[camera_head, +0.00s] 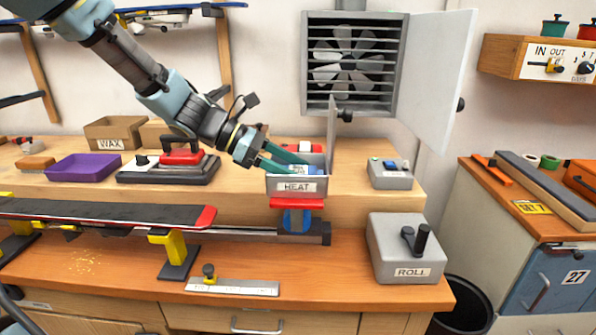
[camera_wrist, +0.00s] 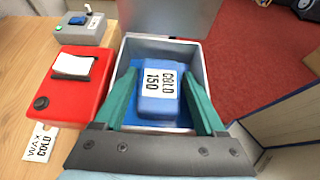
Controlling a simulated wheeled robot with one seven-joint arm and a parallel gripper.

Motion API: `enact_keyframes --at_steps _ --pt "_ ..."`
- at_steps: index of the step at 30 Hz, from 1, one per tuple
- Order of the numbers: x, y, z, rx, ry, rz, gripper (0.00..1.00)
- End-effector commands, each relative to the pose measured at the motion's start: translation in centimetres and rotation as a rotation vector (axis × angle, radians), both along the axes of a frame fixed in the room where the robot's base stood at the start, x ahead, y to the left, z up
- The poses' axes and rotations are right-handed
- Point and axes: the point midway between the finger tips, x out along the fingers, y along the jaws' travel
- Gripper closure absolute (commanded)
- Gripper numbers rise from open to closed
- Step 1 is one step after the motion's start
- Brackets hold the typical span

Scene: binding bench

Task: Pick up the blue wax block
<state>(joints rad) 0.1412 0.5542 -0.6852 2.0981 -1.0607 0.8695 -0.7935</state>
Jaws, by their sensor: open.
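The blue wax block (camera_wrist: 160,103), with a white label reading "COLD 150", lies inside an open grey box (camera_wrist: 203,72) in the wrist view. In the head view, that box, labelled HEAT (camera_head: 272,184), stands on the raised shelf with its lid up; only a little blue of the block shows past the fingers. My gripper (camera_wrist: 158,76) is open, its teal fingers reaching into the box on either side of the block. In the head view my gripper (camera_head: 300,168) comes down from the upper left. I cannot tell whether the fingers touch the block.
A small grey switch box (camera_head: 390,177) stands to the right. A metal cabinet door (camera_head: 437,75) hangs open above.

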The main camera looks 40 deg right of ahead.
Motion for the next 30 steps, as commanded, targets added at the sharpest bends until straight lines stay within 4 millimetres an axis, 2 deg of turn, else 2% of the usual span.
enact_keyframes --at_steps 4,11,30 --pt "-0.69 -0.80 -0.57 0.001 0.000 -0.001 0.28" --pt "-0.71 -0.85 -0.68 0.000 -0.002 0.000 0.28" --pt "-0.68 -0.83 -0.66 0.000 -0.002 0.000 0.99"
